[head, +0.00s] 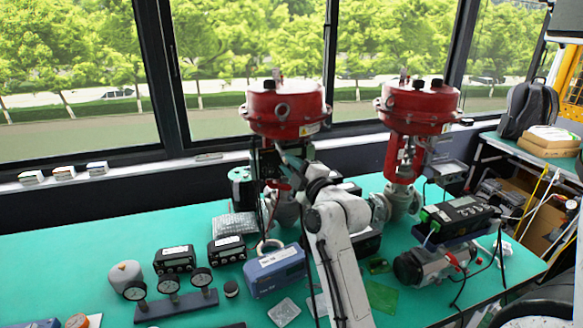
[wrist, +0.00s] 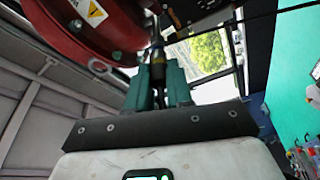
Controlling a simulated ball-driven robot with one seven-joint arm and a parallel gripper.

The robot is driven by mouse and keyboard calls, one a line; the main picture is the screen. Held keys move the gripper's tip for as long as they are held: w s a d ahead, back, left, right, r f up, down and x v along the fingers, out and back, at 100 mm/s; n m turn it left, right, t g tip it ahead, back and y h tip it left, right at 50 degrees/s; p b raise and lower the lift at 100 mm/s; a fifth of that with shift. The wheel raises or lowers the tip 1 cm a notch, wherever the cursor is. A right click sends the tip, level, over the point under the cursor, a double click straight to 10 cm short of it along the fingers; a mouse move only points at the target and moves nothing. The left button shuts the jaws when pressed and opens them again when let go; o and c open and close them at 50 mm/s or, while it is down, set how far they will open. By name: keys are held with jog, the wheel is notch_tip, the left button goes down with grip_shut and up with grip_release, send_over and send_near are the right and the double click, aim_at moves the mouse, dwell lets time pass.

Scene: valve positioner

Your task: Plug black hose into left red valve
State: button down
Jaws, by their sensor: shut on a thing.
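The left red valve (head: 287,108) stands on the green bench near the window, its round red head on top. In the wrist view its red head (wrist: 85,25) fills the upper left, close to my fingers. My gripper (head: 286,157) is just below that head, in front of the valve body. In the wrist view my gripper (wrist: 158,88) has its green fingers shut on a slim dark piece (wrist: 158,70), which looks like the black hose's end. A thin black line (wrist: 240,20) runs off right from there. Whether the end touches a port is hidden.
A second red valve (head: 418,105) stands to the right. A blue box (head: 275,272), black instruments (head: 174,260) and a gauge row (head: 176,305) sit on the green bench (head: 70,255). My arm covers part of the bench's middle. The bench's left side is mostly clear.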

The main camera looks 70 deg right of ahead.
jog(key=shift+w+d, duration=0.25)
jog(key=shift+d, duration=0.05)
jog(key=c, duration=0.9)
grip_release()
jog(key=shift+c, duration=0.2)
jog(key=b+v, duration=0.3)
jog(key=v, duration=0.8)
jog(key=shift+w, duration=0.1)
